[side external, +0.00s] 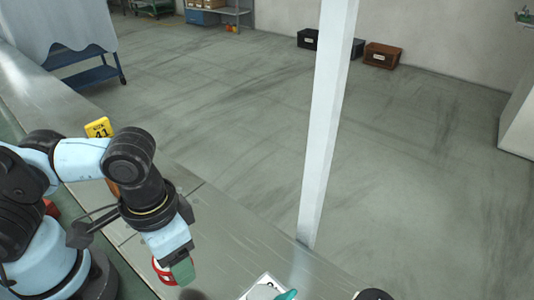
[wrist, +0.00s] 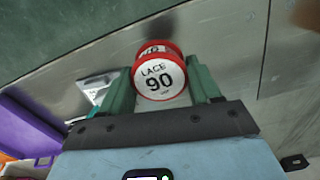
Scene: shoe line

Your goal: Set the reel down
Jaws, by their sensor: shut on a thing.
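The reel (wrist: 160,80) is red-rimmed with a white face reading "LACE 90". It sits between the two green fingers of my gripper (wrist: 161,86) in the wrist view, its face toward the camera. In the side external view my gripper (side external: 180,270) points down over the metal bench (side external: 235,250), and part of the reel's red rim (side external: 162,274) shows at its left. My gripper is shut on the reel. I cannot tell whether the reel's underside touches the bench.
A white card (side external: 258,287) with a teal-tipped thing (side external: 287,295) lies right of my gripper. A yellow sign (side external: 98,128) stands behind my arm. A white post (side external: 325,130) rises at the bench's far edge. A purple bin (wrist: 28,130) is at left in the wrist view.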

